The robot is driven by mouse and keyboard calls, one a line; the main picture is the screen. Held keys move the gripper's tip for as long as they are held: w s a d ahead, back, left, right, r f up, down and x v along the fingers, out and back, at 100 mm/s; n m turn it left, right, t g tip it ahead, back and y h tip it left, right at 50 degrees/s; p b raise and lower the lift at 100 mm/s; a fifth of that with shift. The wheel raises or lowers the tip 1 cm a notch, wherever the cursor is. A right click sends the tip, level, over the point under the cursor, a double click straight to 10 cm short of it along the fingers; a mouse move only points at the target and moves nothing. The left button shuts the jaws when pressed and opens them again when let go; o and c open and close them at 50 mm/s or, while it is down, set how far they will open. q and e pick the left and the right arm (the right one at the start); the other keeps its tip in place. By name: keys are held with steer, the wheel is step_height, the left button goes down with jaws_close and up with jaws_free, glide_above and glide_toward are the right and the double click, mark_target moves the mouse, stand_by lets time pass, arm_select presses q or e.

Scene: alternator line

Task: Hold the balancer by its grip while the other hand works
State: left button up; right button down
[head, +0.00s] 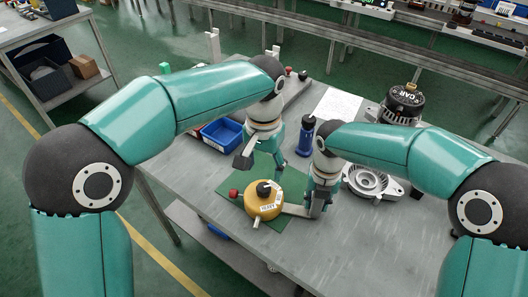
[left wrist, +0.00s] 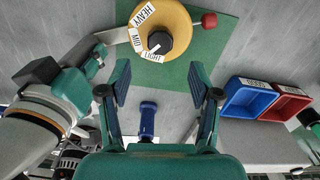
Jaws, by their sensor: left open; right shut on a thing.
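The balancer (head: 263,208) is a yellow drum with a black knob on top, over a green mat (head: 292,180). In the left wrist view the balancer (left wrist: 172,18) shows labels HEAVY, MID and LIGHT around the knob, with a red ball at its side. A grey bar (head: 295,210) sticks out from the drum towards my right gripper (head: 315,208), which is shut on it; the fingertips are partly hidden. My left gripper (head: 273,155) is open and empty behind the drum. In the left wrist view its fingers (left wrist: 160,80) are spread, clear of the balancer.
A blue cylindrical tool (head: 306,137) stands behind the grippers. A blue bin (head: 222,134) and a red bin lie to the left. A metal housing (head: 370,183) and an alternator marked CAR (head: 403,104) are at right. The table's front right is bare.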

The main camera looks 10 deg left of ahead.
arm_select(q)
steer(key=shift+r, duration=2.25)
arm_select(e)
steer(key=c, duration=0.8)
jaws_free()
steer(key=shift+o, duration=0.2)
steer(key=shift+r, duration=0.1)
step_height(320, 180, up, 12)
steer(key=shift+f, duration=0.2)
